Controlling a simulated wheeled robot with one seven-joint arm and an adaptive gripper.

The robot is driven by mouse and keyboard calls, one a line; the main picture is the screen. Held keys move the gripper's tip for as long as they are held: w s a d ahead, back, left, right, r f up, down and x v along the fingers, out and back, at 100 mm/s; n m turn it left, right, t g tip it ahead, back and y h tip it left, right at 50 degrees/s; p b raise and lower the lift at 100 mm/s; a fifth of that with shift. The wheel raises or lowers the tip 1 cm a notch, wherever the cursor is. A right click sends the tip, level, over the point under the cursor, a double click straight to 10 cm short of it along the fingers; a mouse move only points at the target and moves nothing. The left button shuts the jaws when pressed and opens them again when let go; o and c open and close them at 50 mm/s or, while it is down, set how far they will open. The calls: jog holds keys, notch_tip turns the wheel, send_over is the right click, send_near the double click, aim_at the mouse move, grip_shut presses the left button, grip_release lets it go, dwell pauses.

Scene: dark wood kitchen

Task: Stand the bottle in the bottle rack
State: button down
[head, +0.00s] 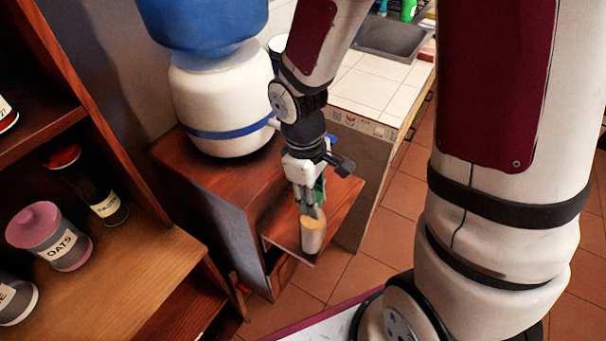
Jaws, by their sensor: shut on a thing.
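My gripper (315,211) points down in the middle of the head view, shut on the top of a small cylinder with a tan top and a pale body. I take this to be the bottle (313,238). It looks roughly upright, in front of a reddish-brown wooden panel on the cabinet (222,185). I cannot tell whether its base touches anything. A bit of green shows by the fingers; what it belongs to is unclear. I cannot make out a bottle rack for certain.
A white water dispenser (222,112) with a blue bottle stands on the cabinet. At left, a wooden shelf (150,262) holds a jar labelled OATS (62,247) and a dark red-capped container (105,207). A tiled counter (375,88) with a sink is behind. Floor shows at right.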

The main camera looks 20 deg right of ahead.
jog(key=w+d+f, duration=0.2)
jog(key=w+f, duration=0.2)
jog(key=w, duration=0.7)
jog(key=shift+f, duration=0.25)
jog(key=shift+w+f, duration=0.1)
jog(key=shift+f, duration=0.05)
jog(key=c, duration=1.5)
grip_release()
jog(key=shift+c, duration=0.2)
